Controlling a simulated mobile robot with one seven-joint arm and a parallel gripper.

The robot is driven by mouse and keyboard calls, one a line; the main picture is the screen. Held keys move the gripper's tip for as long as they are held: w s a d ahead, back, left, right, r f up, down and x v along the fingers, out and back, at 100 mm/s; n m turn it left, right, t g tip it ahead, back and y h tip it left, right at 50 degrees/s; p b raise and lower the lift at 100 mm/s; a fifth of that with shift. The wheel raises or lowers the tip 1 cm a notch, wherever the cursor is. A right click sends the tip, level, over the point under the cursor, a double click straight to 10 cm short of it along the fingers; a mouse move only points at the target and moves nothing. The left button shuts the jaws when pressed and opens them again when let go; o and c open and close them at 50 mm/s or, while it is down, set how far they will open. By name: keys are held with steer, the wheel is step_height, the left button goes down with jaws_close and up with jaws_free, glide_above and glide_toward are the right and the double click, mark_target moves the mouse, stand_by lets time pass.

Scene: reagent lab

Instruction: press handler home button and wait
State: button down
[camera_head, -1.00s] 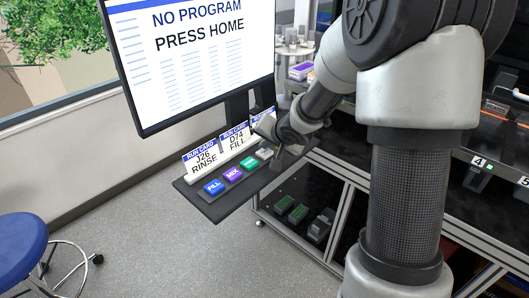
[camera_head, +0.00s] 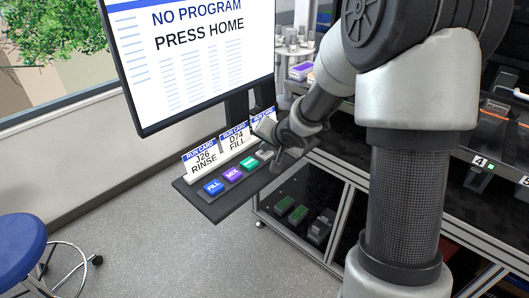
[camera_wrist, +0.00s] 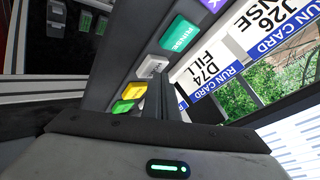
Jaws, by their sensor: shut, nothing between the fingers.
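The button panel (camera_head: 221,205) stands below the screen. It carries a blue FILL button (camera_head: 214,187), a purple MIX button (camera_head: 232,174), a green RINSE button (camera_head: 249,163) and a white button (camera_head: 264,154). In the wrist view, the RINSE button (camera_wrist: 180,34), the white button (camera_wrist: 152,66), a yellow button (camera_wrist: 134,90) and a green button (camera_wrist: 122,107) line up; the white one's label is too small to read. My gripper (camera_head: 277,161) is shut and empty, low over the panel's far end, close to the white button. Contact cannot be told. The screen (camera_head: 195,60) reads "NO PROGRAM PRESS HOME".
Run cards (camera_head: 204,158) stand along the panel's back edge, beneath the screen. A workbench with a metal frame (camera_head: 345,215) is at the right, with dark boxes on its lower shelf. A blue stool (camera_head: 20,243) stands at the left. Floor before the panel is clear.

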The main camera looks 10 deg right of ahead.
mark_target(266, 154)
steer(key=shift+f, duration=0.25)
steer(key=shift+r, duration=0.15)
steer(key=shift+r+p, duration=0.8)
steer(key=shift+p, duration=0.15)
step_height(266, 154, up, 5)
steer(key=p, duration=0.5)
steer(key=shift+p, duration=0.3)
stand_by(0.9)
